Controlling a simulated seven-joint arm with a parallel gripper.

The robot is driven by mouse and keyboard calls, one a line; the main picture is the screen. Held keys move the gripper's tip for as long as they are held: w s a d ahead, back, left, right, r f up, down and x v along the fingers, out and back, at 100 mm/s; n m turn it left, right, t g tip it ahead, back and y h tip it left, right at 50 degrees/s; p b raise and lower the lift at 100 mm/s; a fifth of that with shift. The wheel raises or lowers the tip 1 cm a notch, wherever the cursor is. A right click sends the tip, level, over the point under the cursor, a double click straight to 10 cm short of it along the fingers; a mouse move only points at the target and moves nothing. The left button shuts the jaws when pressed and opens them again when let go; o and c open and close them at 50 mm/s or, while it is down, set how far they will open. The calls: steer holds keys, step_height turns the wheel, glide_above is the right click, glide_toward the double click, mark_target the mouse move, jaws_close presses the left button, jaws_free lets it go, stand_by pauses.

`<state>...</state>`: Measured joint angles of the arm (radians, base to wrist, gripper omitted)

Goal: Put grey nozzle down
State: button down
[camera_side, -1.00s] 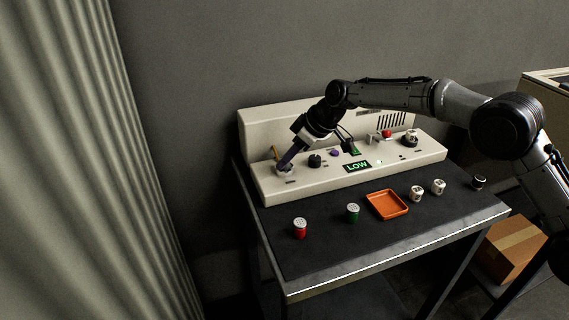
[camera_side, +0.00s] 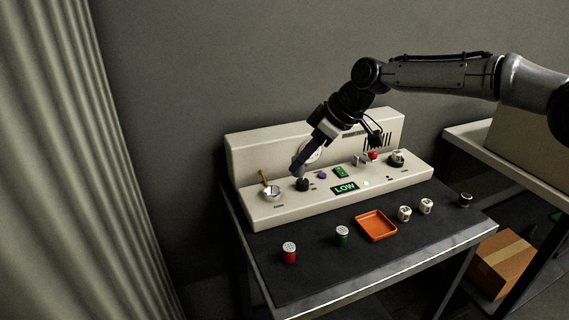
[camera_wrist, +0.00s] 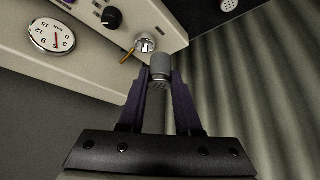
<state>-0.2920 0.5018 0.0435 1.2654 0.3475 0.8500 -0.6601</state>
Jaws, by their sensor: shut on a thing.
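The grey nozzle (camera_wrist: 160,67) is between my fingertips in the wrist view, a ribbed grey cylinder. My gripper (camera_wrist: 160,80) is shut on it. In the side view my gripper (camera_side: 296,170) is above the left part of the cream brewer panel (camera_side: 320,196), by the black knob (camera_side: 303,184). The nozzle cannot be made out there. The round metal socket (camera_side: 272,191), with a yellow-brown handle (camera_side: 264,176) beside it, is left of my gripper. In the wrist view the socket (camera_wrist: 146,43) lies just beyond the nozzle, and the two look apart.
An orange tray (camera_side: 360,231) lies on the dark table (camera_side: 318,270). Red (camera_side: 289,254) and green (camera_side: 342,237) containers stand left of it, two white ones (camera_side: 404,214) (camera_side: 426,206) and a black one (camera_side: 465,200) right. The table front is clear. A dial (camera_wrist: 50,36) is on the brewer.

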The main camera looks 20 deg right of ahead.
steer(key=s+d+f+m+t+h, duration=0.1)
steer(key=s+d+m, duration=0.2)
steer(key=s+d, duration=0.7)
steer(key=s+d+f+m+t+h, duration=0.1)
steer(key=s+d+m+h, duration=0.15)
steer(key=s+d, duration=0.8)
steer(key=shift+y, duration=0.45)
steer(key=w+a+f, duration=0.1)
steer(key=w+f, duration=0.1)
steer(key=w, duration=0.1)
steer(key=w+a+f, duration=0.1)
steer(key=w+f, duration=0.2)
steer(key=w, duration=0.1)
steer(key=w+a+f, duration=0.2)
steer(key=w+f, duration=0.1)
steer(key=shift+w+f, duration=0.1)
steer(key=shift+w, duration=0.3)
steer(key=shift+w+f, duration=0.2)
steer(key=shift+f, duration=0.05)
steer(key=shift+w+f, duration=0.2)
steer(key=shift+f, duration=1.55)
steer(key=c, duration=0.6)
jaws_free()
steer(key=shift+f, duration=0.15)
